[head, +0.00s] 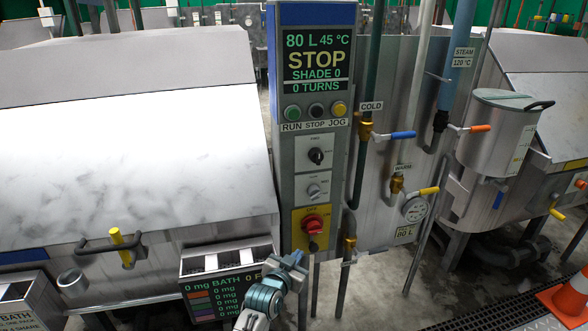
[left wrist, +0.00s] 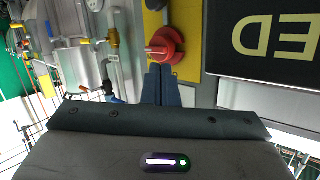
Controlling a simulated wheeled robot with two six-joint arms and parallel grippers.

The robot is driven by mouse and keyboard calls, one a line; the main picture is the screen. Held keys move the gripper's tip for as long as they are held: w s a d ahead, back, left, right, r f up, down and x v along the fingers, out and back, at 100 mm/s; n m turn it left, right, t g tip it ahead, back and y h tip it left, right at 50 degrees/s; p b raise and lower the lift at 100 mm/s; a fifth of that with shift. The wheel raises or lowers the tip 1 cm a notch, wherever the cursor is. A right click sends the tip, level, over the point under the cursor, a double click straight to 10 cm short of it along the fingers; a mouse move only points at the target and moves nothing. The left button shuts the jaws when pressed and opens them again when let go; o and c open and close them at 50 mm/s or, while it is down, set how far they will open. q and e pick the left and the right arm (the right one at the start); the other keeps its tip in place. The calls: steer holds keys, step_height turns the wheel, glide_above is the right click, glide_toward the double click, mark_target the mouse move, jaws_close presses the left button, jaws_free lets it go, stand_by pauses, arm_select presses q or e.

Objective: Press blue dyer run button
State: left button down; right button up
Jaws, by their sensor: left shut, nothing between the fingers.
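The blue-topped dyer control panel (head: 282,170) stands upright in the middle of the head view. Its screen (head: 317,62) reads 80 L, 45 °C, STOP, SHADE 0, 0 TURNS. The green run button (head: 293,113) is the left one of three buttons under the screen, labelled RUN; it is unobstructed. My left gripper (head: 296,259) is below the panel's red knob, well below the run button. In the left wrist view its fingers (left wrist: 161,84) are together and empty, pointing toward the red knob. The run button is not seen there. My right gripper is not in view.
A red rotary knob (head: 314,224) sits on a yellow plate and also shows in the left wrist view (left wrist: 166,46). Pipes with a blue valve handle (head: 403,135) and yellow handle (head: 429,190) stand to the right. A bath display box (head: 222,290) is left of my gripper.

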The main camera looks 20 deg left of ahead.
arm_select(q)
step_height(320, 180, up, 36)
steer(key=d+t, duration=0.1)
steer(key=t, duration=0.7)
steer(key=shift+w+d+m+p, duration=0.3)
steer(key=shift+w+m+p, duration=0.05)
steer(key=shift+w+m, duration=0.05)
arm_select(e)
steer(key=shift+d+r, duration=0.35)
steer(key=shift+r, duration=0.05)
arm_select(q)
steer(key=shift+r, duration=0.1)
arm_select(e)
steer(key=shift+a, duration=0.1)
